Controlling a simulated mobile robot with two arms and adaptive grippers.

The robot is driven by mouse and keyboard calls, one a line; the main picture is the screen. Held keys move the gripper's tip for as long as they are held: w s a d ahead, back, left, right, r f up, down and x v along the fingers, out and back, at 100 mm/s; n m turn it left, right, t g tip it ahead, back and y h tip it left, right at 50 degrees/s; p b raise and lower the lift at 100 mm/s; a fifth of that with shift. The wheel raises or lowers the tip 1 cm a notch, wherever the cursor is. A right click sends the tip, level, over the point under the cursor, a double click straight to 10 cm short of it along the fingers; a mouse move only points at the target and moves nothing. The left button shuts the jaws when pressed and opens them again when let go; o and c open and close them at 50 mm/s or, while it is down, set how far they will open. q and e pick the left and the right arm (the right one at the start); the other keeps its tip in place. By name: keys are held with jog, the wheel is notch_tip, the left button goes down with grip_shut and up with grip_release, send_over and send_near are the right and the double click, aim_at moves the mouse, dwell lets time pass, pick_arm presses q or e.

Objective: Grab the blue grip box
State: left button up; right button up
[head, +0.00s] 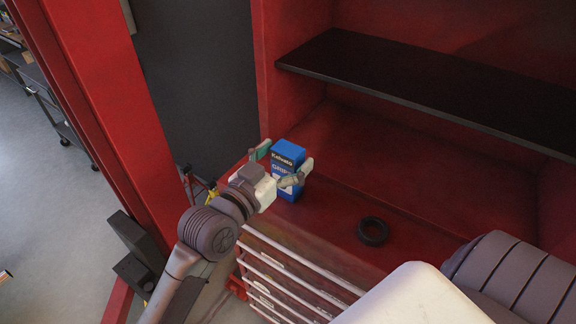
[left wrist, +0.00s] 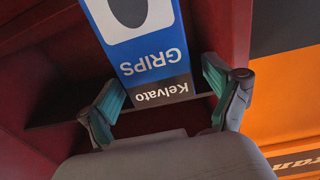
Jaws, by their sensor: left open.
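The blue grip box (head: 289,160) stands upright on the red cabinet's lower ledge, near its left end. In the left wrist view the box (left wrist: 145,45) shows upside down, with the words GRIPS and Kelvato, and lies between and beyond the open fingers of the left gripper (left wrist: 166,92). I cannot tell whether the fingers touch it. My right gripper is not in view.
A black ring (head: 373,231) lies on the red ledge (head: 335,215) to the right of the box. A black shelf (head: 430,88) runs above. A red post (head: 105,110) stands at the left.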

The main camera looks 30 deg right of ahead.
pick_arm(q)
jog(key=shift+w+d, duration=0.2)
jog(key=shift+d, duration=0.2)
jog(key=c, duration=1.3)
jog(key=shift+c, duration=0.3)
